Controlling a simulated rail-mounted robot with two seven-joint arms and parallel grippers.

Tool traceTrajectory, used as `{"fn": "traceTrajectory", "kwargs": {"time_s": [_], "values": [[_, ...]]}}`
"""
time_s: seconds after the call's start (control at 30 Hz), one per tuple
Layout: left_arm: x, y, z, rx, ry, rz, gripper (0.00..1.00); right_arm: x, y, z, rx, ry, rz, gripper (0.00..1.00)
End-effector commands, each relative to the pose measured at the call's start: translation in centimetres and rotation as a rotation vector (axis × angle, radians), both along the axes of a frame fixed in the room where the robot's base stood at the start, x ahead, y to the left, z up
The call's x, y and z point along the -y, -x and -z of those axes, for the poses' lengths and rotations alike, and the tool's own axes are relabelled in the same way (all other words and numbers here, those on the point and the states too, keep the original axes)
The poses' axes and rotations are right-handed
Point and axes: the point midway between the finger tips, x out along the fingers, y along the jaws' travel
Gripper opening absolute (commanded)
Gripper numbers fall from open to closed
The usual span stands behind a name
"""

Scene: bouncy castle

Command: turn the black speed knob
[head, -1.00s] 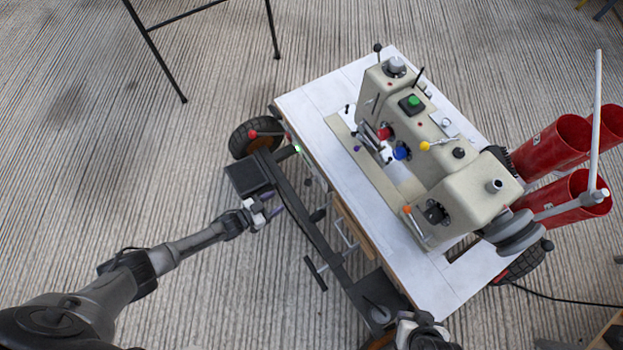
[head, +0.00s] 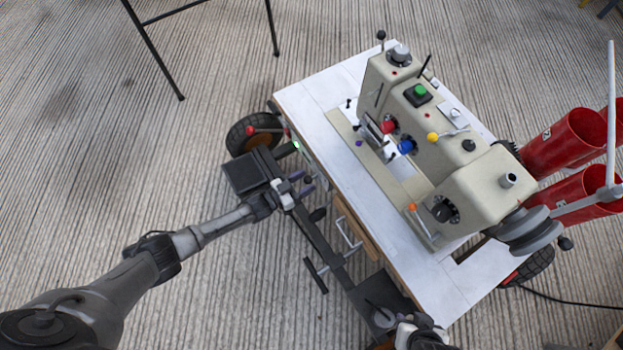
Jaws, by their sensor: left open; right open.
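A sewing machine (head: 425,130) stands on a white table (head: 310,103). A small panel with a green light (head: 296,146) is on the table's left edge, and a small dark knob (head: 308,180) shows there. A black dial (head: 442,210) is on the machine's near end and a small black knob (head: 469,145) on its upper face; I cannot tell for sure which is the speed knob. My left gripper (head: 301,183) is open at the table's left edge, its purple-tipped fingers close around or beside the dark knob; contact cannot be told. My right gripper (head: 424,328) is open at the table's near corner, partly cut off.
Red, blue, yellow, green and orange controls sit on the machine. A red-knobbed lever (head: 252,130) sticks out at the left wheel. A dark frame with a handle (head: 316,274) runs below the table edge. Red tubes (head: 565,145) stand at right.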

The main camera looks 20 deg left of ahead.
Motion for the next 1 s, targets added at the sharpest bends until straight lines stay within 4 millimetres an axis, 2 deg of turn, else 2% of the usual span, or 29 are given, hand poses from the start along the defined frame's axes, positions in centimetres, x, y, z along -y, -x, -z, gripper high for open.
{"fn": "traceTrajectory", "kwargs": {"time_s": [0.1, 0.3, 0.67, 1.0], "values": [[0.8, -1.2, 0.2, 0.001, 0.000, 0.000, 0.52, 0.0, 0.0, 0.9, 0.000, 0.000, -0.001, 0.43], [1.6, -2.2, 0.1, 0.000, 0.000, 0.000, 0.52, 0.2, 0.0, 1.4, 0.000, 0.005, -0.004, 0.43], [1.8, -2.4, 0.0, -0.001, -0.001, -0.001, 0.52, 0.3, 0.0, 1.4, 0.000, 0.011, -0.007, 0.43], [1.8, -2.4, 0.0, -0.001, -0.001, -0.001, 0.21, 0.2, 0.0, 1.4, 0.000, 0.005, -0.004, 0.43]]}}
